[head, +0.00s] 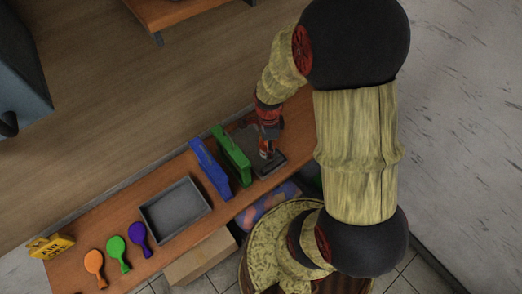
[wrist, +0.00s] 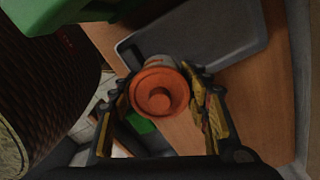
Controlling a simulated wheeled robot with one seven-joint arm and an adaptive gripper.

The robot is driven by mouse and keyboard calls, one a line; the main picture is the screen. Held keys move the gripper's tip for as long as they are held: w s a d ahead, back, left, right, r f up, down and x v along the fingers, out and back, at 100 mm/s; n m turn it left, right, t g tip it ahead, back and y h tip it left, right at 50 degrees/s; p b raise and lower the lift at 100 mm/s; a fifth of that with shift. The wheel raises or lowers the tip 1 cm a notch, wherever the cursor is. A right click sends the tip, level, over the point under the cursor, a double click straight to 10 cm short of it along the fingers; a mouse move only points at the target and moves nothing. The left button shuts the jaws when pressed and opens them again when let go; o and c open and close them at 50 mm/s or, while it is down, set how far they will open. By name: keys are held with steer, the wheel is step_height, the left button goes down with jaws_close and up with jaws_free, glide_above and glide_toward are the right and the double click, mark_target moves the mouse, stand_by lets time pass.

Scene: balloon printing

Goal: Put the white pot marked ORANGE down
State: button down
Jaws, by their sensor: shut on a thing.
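My gripper (wrist: 160,95) is shut on a pot, with a finger on each side of it. In the wrist view the pot (wrist: 159,92) shows its round orange top with a raised centre; its white side is mostly hidden and no marking can be read. In the head view my gripper (head: 268,147) is over the right end of the wooden table, above or at a dark grey tray (head: 270,171). This tray also shows behind the pot in the wrist view (wrist: 225,35). I cannot tell whether the pot touches anything below.
A green upright piece (head: 231,155) and a blue one (head: 209,168) stand just left of the gripper. Further left are an empty grey tray (head: 175,211), purple, green and orange paddles (head: 118,250) and a yellow sign (head: 51,246). A cardboard box (head: 200,257) is below the table's front edge.

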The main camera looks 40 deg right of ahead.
steer(key=w+f, duration=0.1)
steer(key=f, duration=0.1)
steer(key=w+f, duration=0.1)
steer(key=w, duration=0.1)
steer(key=shift+a+f, duration=0.1)
steer(key=shift+f, duration=0.3)
steer(key=shift+w+f+b, duration=0.15)
steer(key=shift+f+b, duration=0.3)
steer(key=shift+f, duration=1.1)
steer(key=shift+f, duration=0.1)
steer(key=c, duration=0.9)
jaws_free()
